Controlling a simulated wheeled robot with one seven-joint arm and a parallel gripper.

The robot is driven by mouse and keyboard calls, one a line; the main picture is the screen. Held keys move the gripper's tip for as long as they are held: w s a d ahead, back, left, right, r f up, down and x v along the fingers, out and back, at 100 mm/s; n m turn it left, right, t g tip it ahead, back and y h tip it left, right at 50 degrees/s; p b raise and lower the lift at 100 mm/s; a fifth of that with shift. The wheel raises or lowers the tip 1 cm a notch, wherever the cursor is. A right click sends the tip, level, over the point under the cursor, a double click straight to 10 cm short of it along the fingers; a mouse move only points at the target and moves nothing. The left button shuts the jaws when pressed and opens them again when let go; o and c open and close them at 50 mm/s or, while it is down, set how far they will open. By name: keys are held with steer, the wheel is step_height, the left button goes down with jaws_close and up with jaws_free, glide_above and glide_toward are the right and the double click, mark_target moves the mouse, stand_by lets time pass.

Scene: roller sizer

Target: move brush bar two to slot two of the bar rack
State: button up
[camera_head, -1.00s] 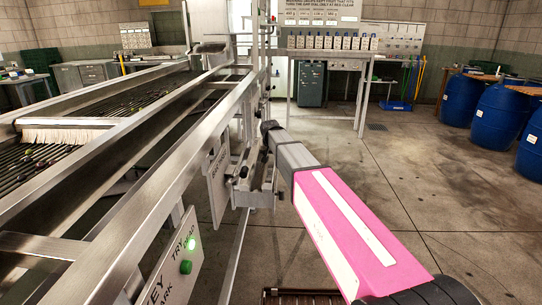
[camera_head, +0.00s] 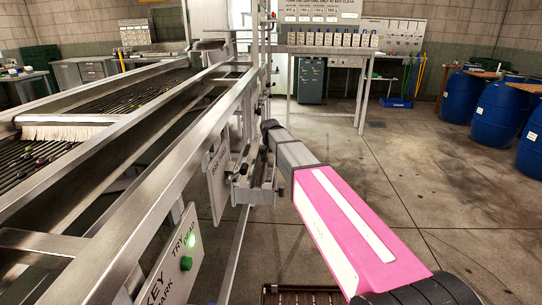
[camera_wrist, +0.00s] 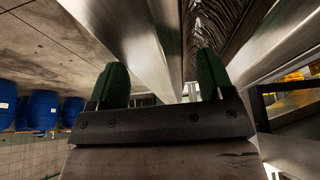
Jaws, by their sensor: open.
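A brush bar (camera_head: 70,132) with a pale top and cream bristles lies across the rollers of the sizer (camera_head: 150,165) at the left of the head view. I cannot read a number on it. My gripper (camera_wrist: 162,82) shows in the wrist view with its two green fingertips apart and nothing between them. Metal rails of the machine lie beyond the fingers. In the head view my pink arm reaches to the sizer's right side, and the fingers cannot be made out there. I cannot make out the bar rack or its slot two for certain.
A hanging sign plate (camera_head: 218,175) and metal brackets (camera_head: 262,185) are close to my arm's far end. A lit green button (camera_head: 187,263) is on the near panel. Blue barrels (camera_head: 500,112) stand at the right. Concrete floor (camera_head: 420,185) between is clear.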

steer(key=v, duration=1)
steer(key=shift+r, duration=0.35)
steer(key=shift+s, duration=0.1)
